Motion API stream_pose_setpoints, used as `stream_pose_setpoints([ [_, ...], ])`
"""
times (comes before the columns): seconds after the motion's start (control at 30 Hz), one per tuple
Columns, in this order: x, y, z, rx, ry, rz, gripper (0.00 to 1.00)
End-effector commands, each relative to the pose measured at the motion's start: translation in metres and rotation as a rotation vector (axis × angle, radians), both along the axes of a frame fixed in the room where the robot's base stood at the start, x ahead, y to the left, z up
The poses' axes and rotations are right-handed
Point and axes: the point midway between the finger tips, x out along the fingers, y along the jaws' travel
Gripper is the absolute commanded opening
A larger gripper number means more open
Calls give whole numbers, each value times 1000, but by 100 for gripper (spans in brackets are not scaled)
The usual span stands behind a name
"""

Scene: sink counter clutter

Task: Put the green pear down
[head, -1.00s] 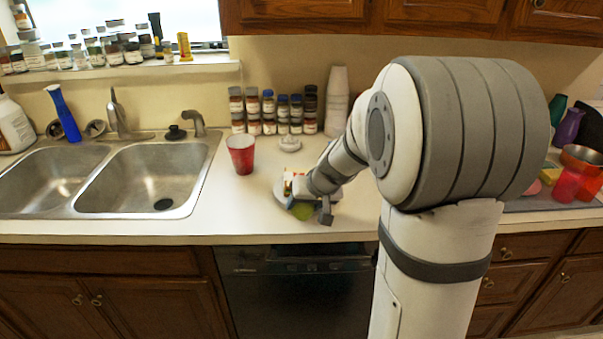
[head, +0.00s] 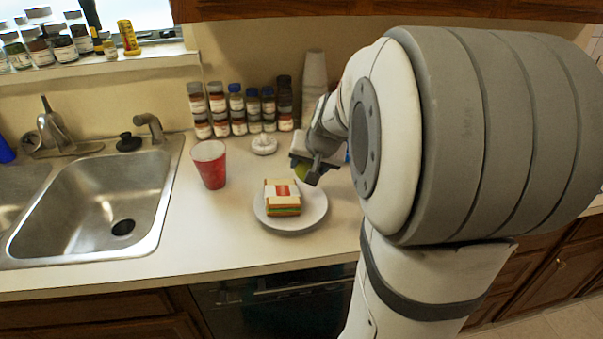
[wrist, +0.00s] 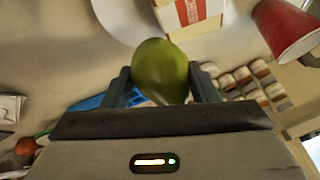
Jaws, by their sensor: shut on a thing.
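The green pear (wrist: 160,70) is held between the two fingers of my gripper (wrist: 161,88) in the wrist view. In the head view a small part of the pear (head: 300,172) shows beside my gripper (head: 308,174), which hides most of it. My gripper is shut on the pear, behind and to the right of the white plate. Whether the pear touches the counter is hard to tell; it looks held above it.
A white plate (head: 312,218) with a wrapped sandwich (head: 282,197) sits near the counter's front. A red cup (head: 209,165) stands left of it, by the sink (head: 95,215). Stacked jars (head: 240,110) and white cups (head: 314,80) line the wall.

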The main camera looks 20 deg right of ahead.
Motion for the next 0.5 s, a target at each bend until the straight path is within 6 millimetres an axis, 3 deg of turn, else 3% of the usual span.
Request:
stream_pose_setpoints([
  [0.3,-1,-1,-38,2,2,-2,27],
  [0.5,0,-1,-39,-1,-1,-3,27],
])
